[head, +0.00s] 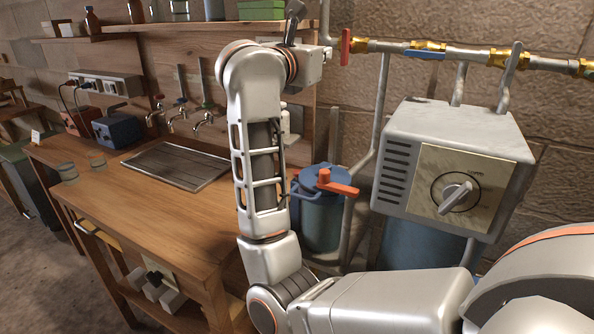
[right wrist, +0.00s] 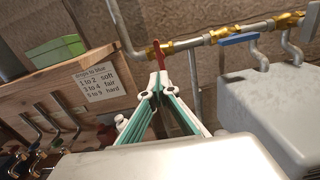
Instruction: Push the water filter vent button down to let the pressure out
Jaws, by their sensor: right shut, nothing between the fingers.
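A blue canister (head: 320,226) with a blue lid, which looks like the water filter, stands low between the bench and the grey box. An orange-red handle (head: 342,188) sits on its lid. I cannot clearly make out a vent button; my right arm hides the canister's left side. My right gripper (head: 295,9) is raised high, well above the canister, near the wall pipe. In the right wrist view its teal-sided fingers (right wrist: 158,82) are closed together and empty. A red lever (right wrist: 163,58) shows just beyond the fingertips; whether they touch is unclear. My left gripper is out of view.
A brass-fitted pipe (head: 390,47) with a blue lever (head: 425,54) runs along the wall. A grey box (head: 445,130) with a dial juts out at right. The wooden bench (head: 130,205) with taps and a sink is at left, under a shelf (head: 190,27).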

